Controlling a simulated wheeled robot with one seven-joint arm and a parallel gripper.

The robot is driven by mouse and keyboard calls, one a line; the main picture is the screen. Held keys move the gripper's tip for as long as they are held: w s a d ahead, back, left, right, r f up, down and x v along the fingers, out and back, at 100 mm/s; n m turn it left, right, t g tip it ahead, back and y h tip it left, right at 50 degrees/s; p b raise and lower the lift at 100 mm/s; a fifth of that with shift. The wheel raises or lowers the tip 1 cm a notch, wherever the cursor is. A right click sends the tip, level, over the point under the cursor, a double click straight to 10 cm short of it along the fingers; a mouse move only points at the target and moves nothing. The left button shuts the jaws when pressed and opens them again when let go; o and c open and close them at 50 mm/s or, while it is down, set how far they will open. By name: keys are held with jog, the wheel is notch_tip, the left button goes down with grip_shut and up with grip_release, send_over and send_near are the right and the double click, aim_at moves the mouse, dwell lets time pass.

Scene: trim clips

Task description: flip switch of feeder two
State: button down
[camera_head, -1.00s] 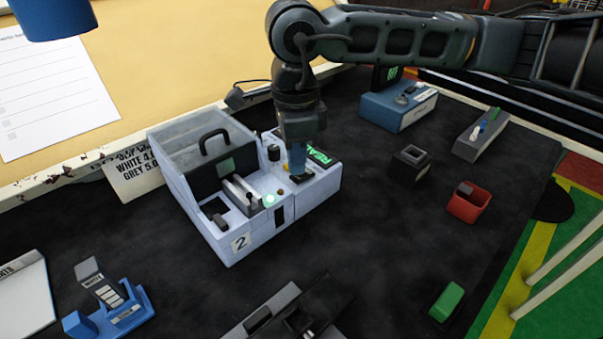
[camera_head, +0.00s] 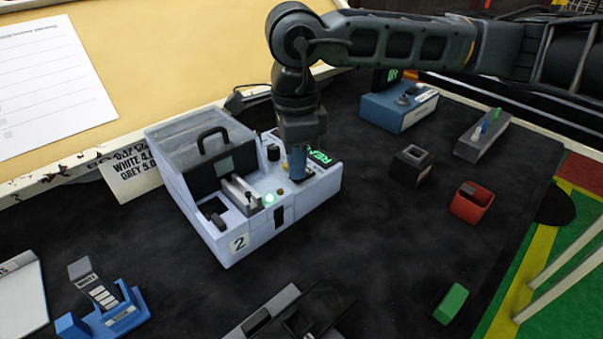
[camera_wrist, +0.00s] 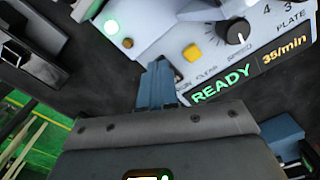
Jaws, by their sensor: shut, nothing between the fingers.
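Feeder two (camera_head: 240,243) is a pale blue-white machine with a "2" label, standing on the dark mat in the head view. My gripper (camera_head: 297,176) points down at the right part of its panel. In the wrist view my gripper's blue fingers (camera_wrist: 160,80) are shut and empty, in front of the panel's lower edge by the partly covered "ON" and "CLEAR" lettering. A switch there cannot be made out; the fingers cover that spot. A green lamp (camera_wrist: 112,27) is lit, and a yellow button (camera_wrist: 192,52) sits near the fingers. The display (camera_wrist: 222,84) reads "READY" and "35/min".
A black speed knob (camera_wrist: 239,31) is right of the button. A blue stand (camera_head: 110,306) is front left.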

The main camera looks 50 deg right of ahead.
jog(key=shift+f, duration=0.25)
jog(key=shift+r, duration=0.1)
jog(key=shift+r+p, duration=0.8)
jog(key=shift+r, duration=2.65)
jog(key=shift+s, duration=0.1)
